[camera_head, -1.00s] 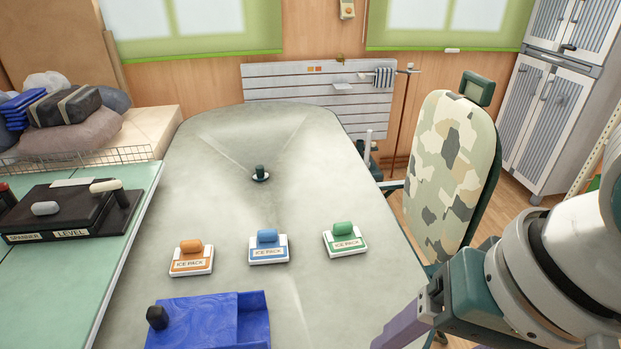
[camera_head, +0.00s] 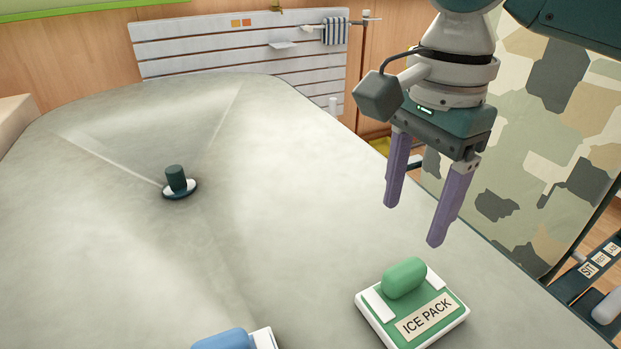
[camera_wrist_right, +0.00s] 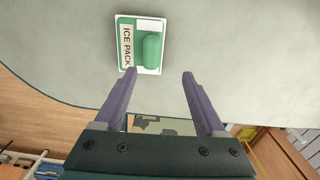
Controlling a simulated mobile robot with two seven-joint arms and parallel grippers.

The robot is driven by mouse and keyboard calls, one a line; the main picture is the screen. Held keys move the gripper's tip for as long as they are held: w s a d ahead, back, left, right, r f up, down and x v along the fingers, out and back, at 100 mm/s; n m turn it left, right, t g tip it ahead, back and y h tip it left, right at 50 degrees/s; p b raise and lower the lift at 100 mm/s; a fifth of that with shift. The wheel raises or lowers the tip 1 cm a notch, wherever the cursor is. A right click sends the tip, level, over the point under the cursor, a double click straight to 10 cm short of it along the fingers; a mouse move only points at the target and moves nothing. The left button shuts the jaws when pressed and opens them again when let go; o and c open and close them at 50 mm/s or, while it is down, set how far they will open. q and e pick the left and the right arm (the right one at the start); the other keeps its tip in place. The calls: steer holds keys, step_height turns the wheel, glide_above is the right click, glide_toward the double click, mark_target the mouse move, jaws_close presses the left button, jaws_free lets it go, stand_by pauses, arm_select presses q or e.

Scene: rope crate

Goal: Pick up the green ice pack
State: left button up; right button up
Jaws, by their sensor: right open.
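The green ice pack (camera_head: 412,304) lies on the grey table (camera_head: 290,200) at the lower right of the head view. It is a white and green slab with a rounded green grip on top and an "ICE PACK" label. My right gripper (camera_head: 414,222) is open and empty above the table, with its two purple fingers pointing down, above and behind the pack. In the right wrist view the green ice pack (camera_wrist_right: 140,44) lies beyond the fingertips of my right gripper (camera_wrist_right: 158,75), nearer the left finger. My left gripper is not in view.
A blue ice pack (camera_head: 236,339) is partly cut off at the bottom edge. A dark knob (camera_head: 176,181) stands on the table at left. A camouflage chair back (camera_head: 560,130) rises beside the table's right edge. The table around the green pack is clear.

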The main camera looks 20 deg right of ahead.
mark_target(407, 268)
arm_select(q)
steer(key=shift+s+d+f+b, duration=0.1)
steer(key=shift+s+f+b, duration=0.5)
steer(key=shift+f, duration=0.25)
arm_select(e)
steer(key=f, duration=0.2)
steer(key=s+f, duration=0.1)
steer(key=f, duration=0.1)
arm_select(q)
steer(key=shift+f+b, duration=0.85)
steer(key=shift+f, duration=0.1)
arm_select(e)
steer(key=f, duration=0.4)
steer(key=shift+s+f, duration=0.2)
steer(key=shift+s, duration=0.2)
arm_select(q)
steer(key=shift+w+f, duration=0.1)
arm_select(e)
steer(key=shift+a+f, duration=0.1)
steer(key=shift+f, duration=0.4)
steer(key=shift+w, duration=0.1)
jaws_close()
steer(key=shift+r, duration=0.1)
